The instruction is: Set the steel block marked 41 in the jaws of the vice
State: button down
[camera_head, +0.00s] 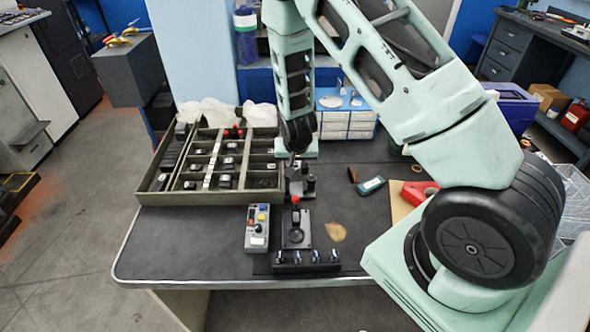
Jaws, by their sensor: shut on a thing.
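My gripper (293,160) points down over the back middle of the bench, at the end of my folded arm. It is shut on a small block; the block is mostly hidden and too small for me to read a mark. Just below it stands a small grey metal fixture (296,187) that looks like the vice, with dark knobs at its right. Its jaws are not clear, and I cannot tell whether the block touches them. A divided green tray (236,197) left of the gripper holds several small dark and metal blocks; their numbers are unreadable.
In front of the fixture are a red-knobbed device (296,236), a grey control box (257,229) and a row of dark knobs (306,262). A teal meter (372,186) and red object (420,190) lie right. White drawers (347,125) stand behind. The bench's front left is clear.

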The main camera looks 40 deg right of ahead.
jog(key=shift+f+b, duration=1.75)
jog(key=shift+f, duration=0.9)
jog(key=shift+f+b, duration=0.6)
jog(key=shift+f, duration=0.2)
jog(key=c, duration=1.1)
grip_release()
jog(key=shift+s, duration=0.1)
jog(key=shift+o, duration=0.2)
